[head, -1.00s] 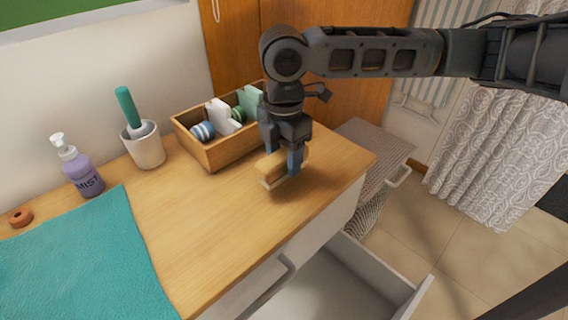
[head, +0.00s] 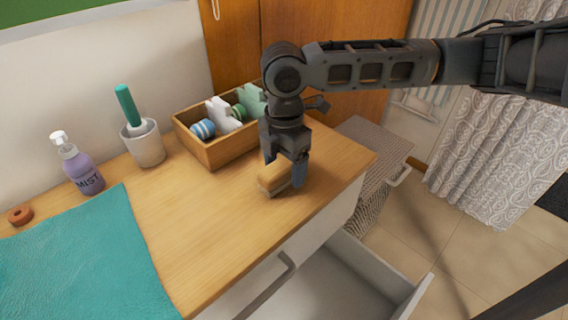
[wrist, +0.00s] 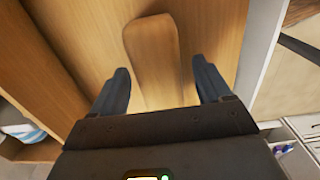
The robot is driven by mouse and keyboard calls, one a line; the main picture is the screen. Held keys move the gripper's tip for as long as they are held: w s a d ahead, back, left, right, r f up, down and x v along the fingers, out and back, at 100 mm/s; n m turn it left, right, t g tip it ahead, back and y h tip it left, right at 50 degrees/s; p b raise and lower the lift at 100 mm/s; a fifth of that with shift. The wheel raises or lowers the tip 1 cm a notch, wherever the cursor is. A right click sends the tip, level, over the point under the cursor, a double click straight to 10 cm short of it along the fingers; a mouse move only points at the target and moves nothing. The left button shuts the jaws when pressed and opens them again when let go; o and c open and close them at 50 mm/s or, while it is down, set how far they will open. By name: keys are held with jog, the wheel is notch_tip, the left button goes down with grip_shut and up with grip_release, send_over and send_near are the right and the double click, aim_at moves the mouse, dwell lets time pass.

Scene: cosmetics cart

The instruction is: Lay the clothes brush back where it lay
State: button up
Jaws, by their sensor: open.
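The clothes brush (head: 272,182) is a light wooden block lying on the cart's wooden top, near the right end, just in front of the wooden box. My gripper (head: 287,178) is right at it, pointing down, and hides part of it in the head view. In the wrist view the brush (wrist: 155,60) lies lengthwise between the two dark fingers. My gripper (wrist: 163,90) is open there, with a gap showing between each finger and the brush.
A wooden box (head: 212,155) with several items stands behind. A white cup (head: 146,147) with a green-handled tool, a purple mist bottle (head: 84,172) and a teal cloth (head: 85,260) are to the left. An open drawer (head: 345,285) juts out below the front edge.

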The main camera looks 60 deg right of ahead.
aim_at(284, 162)
notch_tip(284, 162, up, 12)
jog(key=w+a+r+m+t+y, duration=0.2)
jog(key=w+a+r+t+y, duration=0.25)
jog(key=a, duration=0.55)
jog(key=w+a+r+m+t+y, duration=0.3)
jog(key=w+a+r+t, duration=0.15)
jog(key=a, duration=0.55)
jog(key=w+a+r+m+t+y, duration=0.25)
jog(key=w+a+t+y, duration=0.2)
jog(key=a, duration=0.55)
jog(key=s+d+f+m+t+h, duration=0.2)
jog(key=s+f+m+h, duration=0.4)
jog(key=s+f, duration=0.15)
jog(key=s+d+f+m+t+h, duration=0.2)
jog(key=s+f+m+h, duration=0.4)
jog(key=f, duration=0.3)
jog(key=s+d+f+n+g, duration=0.1)
jog(key=s+d+f+n, duration=0.1)
jog(key=s, duration=0.9)
jog(key=s+d+f+n+g, duration=0.1)
jog(key=s+d, duration=0.4)
jog(key=s, duration=0.7)
jog(key=shift+s+f+n+g, duration=0.35)
jog(key=shift+f+n, duration=0.35)
jog(key=shift+n, duration=0.15)
